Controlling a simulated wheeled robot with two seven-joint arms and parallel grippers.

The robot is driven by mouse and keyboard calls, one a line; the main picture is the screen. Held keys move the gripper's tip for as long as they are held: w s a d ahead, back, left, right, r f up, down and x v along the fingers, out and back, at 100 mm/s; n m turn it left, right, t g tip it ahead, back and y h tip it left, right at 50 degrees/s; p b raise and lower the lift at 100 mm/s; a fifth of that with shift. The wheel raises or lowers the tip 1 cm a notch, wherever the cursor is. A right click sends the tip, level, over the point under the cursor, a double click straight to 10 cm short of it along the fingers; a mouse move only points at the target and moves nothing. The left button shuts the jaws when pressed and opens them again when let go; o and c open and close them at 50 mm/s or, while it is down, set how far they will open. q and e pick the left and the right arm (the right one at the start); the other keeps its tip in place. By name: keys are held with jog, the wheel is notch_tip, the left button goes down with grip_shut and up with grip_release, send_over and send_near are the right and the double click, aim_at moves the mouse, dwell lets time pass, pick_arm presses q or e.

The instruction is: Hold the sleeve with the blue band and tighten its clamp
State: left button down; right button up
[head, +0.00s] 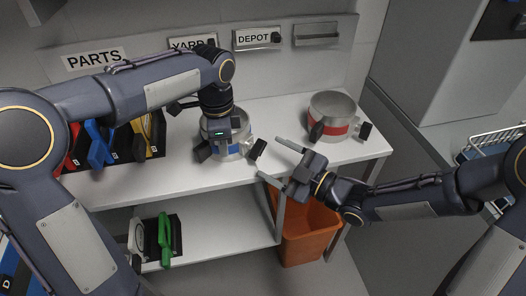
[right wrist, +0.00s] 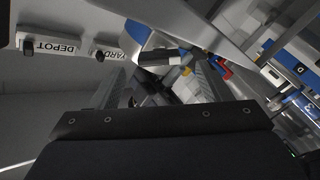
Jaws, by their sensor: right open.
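The sleeve with the blue band (head: 232,151) is a metal cylinder standing on the white bench in the head view. A clamp with a black knob (head: 257,148) sticks out from its right side. My left gripper (head: 218,143) is at the sleeve from above and covers much of it; its fingertips are hidden, so I cannot tell whether it grips. My right gripper (head: 272,158) is open and empty, just right of the knob, with its fingers pointing toward it. In the right wrist view, the fingers (right wrist: 162,78) are spread apart, with a blue-and-metal part beyond them.
A sleeve with a red band (head: 333,130) stands on the bench (head: 290,112) behind my right gripper. Coloured tools sit in black racks (head: 152,146) at left. An orange bin (head: 305,236) is below. PARTS and DEPOT (head: 257,38) labels are on the back wall.

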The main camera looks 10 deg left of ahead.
aim_at(262, 152)
jog(key=shift+x, duration=2.1)
jog(key=shift+c, duration=0.4)
jog(key=c, duration=0.9)
jog(key=shift+m, duration=0.4)
jog(key=m, duration=0.2)
jog(key=shift+m, duration=2.3)
jog(key=shift+d, duration=0.1)
